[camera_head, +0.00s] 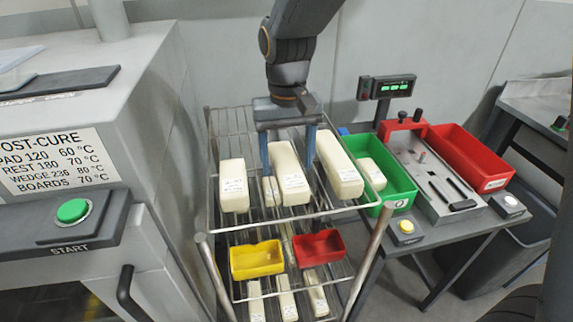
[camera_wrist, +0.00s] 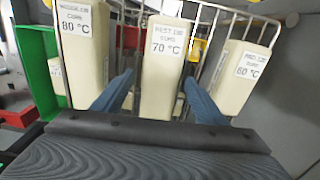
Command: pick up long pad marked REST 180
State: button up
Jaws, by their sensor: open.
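The long cream pad marked REST 180 (camera_head: 289,178) lies in the middle of the top wire shelf. In the wrist view, the pad (camera_wrist: 160,75) carries a label reading REST 180, cure 70 °C. My gripper (camera_head: 287,168) is open above it. Its two blue fingers lie one on each side of the pad, and this also shows in the wrist view, where the gripper (camera_wrist: 158,84) frames the pad. I cannot tell how far down beside the pad the fingertips reach. The pad's underside is hidden.
On the same wire rack (camera_head: 222,124), the PAD 120 piece (camera_head: 233,187) lies left and the WEDGE 230 piece (camera_head: 338,165) right. A lower shelf holds a yellow bin (camera_head: 257,260) and a red bin (camera_head: 318,245). A green bin (camera_head: 398,185) stands right of the rack.

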jog(key=shift+f, duration=0.55)
jog(key=c, duration=1.2)
